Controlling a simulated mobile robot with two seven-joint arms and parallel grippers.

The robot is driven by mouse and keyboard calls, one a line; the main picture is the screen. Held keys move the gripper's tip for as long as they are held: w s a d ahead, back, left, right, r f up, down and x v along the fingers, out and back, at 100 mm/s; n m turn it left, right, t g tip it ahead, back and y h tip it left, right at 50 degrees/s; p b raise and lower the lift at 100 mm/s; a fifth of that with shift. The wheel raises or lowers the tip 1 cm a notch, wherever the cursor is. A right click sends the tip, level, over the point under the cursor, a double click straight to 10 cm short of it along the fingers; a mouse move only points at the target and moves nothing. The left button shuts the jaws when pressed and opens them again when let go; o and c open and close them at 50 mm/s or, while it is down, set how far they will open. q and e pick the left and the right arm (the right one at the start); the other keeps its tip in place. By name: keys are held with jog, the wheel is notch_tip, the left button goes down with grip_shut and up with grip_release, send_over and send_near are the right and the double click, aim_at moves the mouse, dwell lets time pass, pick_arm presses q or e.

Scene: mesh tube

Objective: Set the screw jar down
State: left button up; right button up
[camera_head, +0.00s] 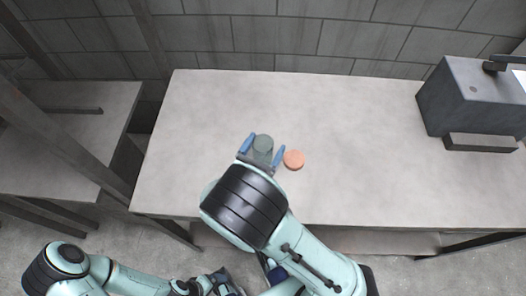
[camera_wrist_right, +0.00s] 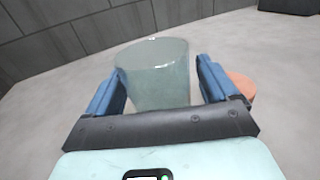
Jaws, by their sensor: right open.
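The screw jar (camera_head: 263,143) is a clear greenish glass jar standing upright on the table (camera_head: 350,130). An orange round lid (camera_head: 293,160) lies on the table just to its right. My right gripper (camera_head: 262,150) is open, with a blue finger on each side of the jar. In the right wrist view the jar (camera_wrist_right: 155,75) stands between the fingers (camera_wrist_right: 160,85), with a gap visible at each side. The lid (camera_wrist_right: 242,86) shows partly behind the right finger. My left gripper (camera_head: 222,282) is low at the bottom edge, and its fingers are not clear.
A dark grey box-shaped machine (camera_head: 470,95) stands at the table's right end. The table between it and the lid is clear. A lower table (camera_head: 60,140) and dark posts are at the left. A block wall (camera_head: 300,35) runs behind.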

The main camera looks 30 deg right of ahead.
jog(key=shift+w+d, duration=0.35)
jog(key=shift+d, duration=0.05)
jog(key=c, duration=1.2)
jog(key=shift+o, duration=0.2)
